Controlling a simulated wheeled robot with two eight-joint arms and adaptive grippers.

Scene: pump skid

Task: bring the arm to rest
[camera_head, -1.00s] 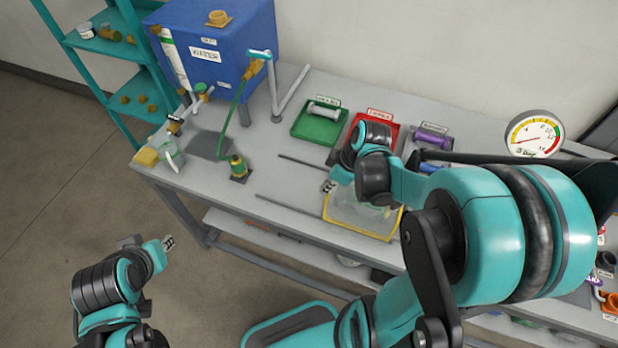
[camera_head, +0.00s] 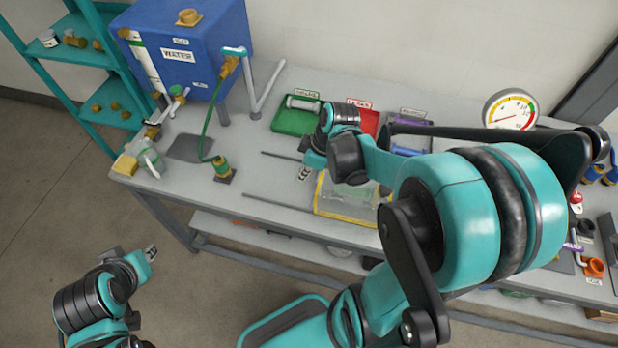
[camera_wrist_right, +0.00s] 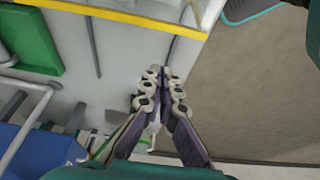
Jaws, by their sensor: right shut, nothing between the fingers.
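My right arm crosses the right half of the head view. Its gripper (camera_head: 304,173) is over the bench (camera_head: 222,230), left of the yellow-edged clear tray (camera_head: 318,198). In the right wrist view the right gripper's fingers (camera_wrist_right: 162,78) are together, with nothing between them. The bench top and its front edge lie beyond the fingers there. My left gripper (camera_head: 150,253) is low at the left, off the bench and above the floor. Its fingers are too small to judge.
Green (camera_head: 290,122) and red (camera_head: 368,120) trays lie behind the gripper. A gauge (camera_head: 510,112) is at the right. The floor at left is clear.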

